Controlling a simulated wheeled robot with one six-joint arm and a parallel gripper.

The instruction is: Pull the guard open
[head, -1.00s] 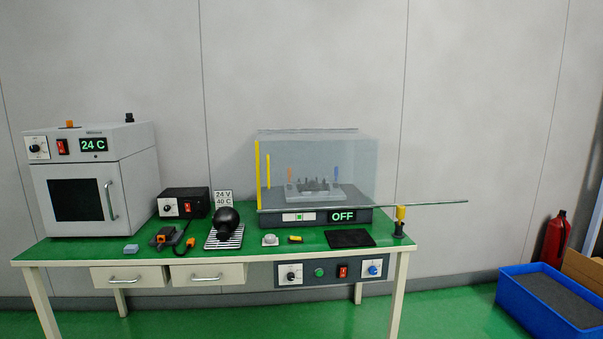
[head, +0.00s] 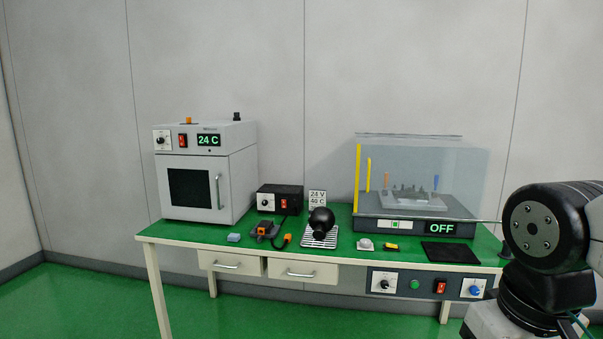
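The guard (head: 455,172) is a clear box-shaped cover over the test fixture at the right of the green bench. A yellow upright strip (head: 358,180) marks its left front edge, and a second yellow strip stands just behind it. Inside, a grey block (head: 410,199) carries dark parts, with an orange and a blue upright piece. The base below shows a green "OFF" display (head: 440,228). The guard appears to stand across the fixture's front. My gripper is not in view; only part of my arm shows at the right edge, hiding the bench's right end.
A grey oven (head: 205,170) reading 24 C stands at the bench's left. A black supply box (head: 280,199), a black round object (head: 321,222) on a ribbed plate and a black mat (head: 450,252) occupy the green bench top (head: 190,232). Floor at left is clear.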

